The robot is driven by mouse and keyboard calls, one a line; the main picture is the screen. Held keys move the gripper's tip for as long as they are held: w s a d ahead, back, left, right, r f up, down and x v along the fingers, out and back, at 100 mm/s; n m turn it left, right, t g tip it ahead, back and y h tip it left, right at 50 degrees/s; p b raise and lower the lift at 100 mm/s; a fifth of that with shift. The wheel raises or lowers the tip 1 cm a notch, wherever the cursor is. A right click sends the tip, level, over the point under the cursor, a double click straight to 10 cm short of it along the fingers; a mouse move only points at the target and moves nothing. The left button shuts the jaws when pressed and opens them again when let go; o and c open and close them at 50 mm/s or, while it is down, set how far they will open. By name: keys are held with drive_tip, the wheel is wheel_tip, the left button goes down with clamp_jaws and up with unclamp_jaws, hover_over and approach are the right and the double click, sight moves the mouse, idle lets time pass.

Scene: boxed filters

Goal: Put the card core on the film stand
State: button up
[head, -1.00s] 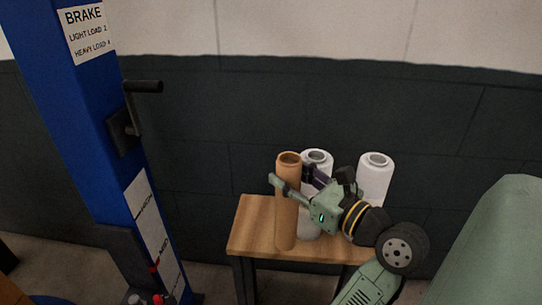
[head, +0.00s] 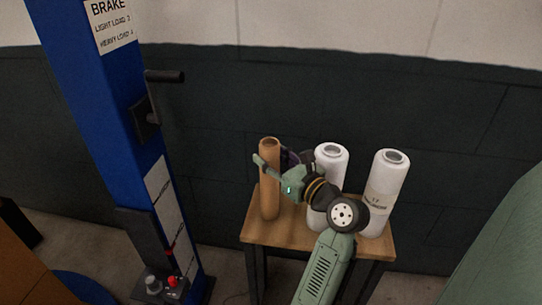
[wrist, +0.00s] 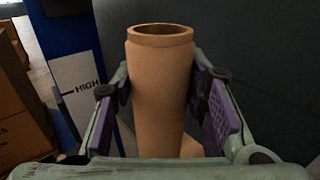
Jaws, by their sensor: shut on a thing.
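The card core (head: 269,190) is a tall brown tube, upright at the left end of a small wooden table in the head view. My gripper (head: 272,160) is shut around its upper part. In the wrist view the card core (wrist: 162,85) stands between the purple pads of my gripper (wrist: 162,105), its open top rim facing up. I cannot tell whether its foot touches the table. I cannot pick out the film stand for certain; a blue column machine (head: 110,130) stands at the left.
Two white film rolls (head: 331,158) (head: 389,190) stand upright on the wooden table (head: 262,236), right of the core. My arm crosses in front of them. The blue column has a crank handle (head: 165,76). A dark wall is behind. Brown boxes (wrist: 22,100) show at the wrist view's left.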

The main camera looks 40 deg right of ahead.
drive_tip(key=o, duration=1.2)
drive_tip(key=shift+c, duration=0.2)
drive_tip(key=shift+s, duration=0.25)
drive_tip(key=s+b, duration=0.1)
drive_tip(key=s, duration=0.6)
drive_tip(key=shift+r, duration=0.1)
